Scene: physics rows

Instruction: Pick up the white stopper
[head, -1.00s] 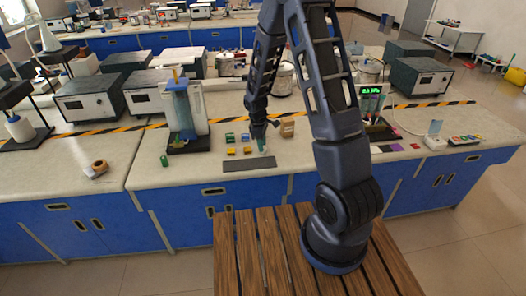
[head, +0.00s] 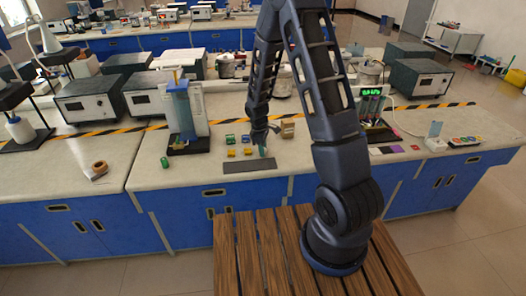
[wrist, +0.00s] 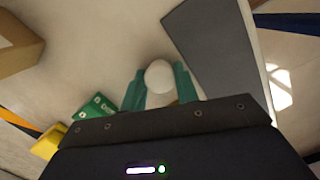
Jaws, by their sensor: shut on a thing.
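The white stopper (wrist: 159,77) shows as a round white top between the two green fingers of my gripper (wrist: 160,88) in the wrist view. The fingers sit on either side of it and are shut on it. In the head view my gripper (head: 264,150) is low over the bench, just behind the dark grey mat. The stopper cannot be made out there. How far it is from the bench top is hard to tell.
The dark grey mat (wrist: 210,45) lies right beside the gripper. Small green (head: 230,139) and yellow (head: 231,153) blocks lie to the left. A brown box (head: 287,131) stands close behind on the right. A blue apparatus (head: 182,110) stands farther left.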

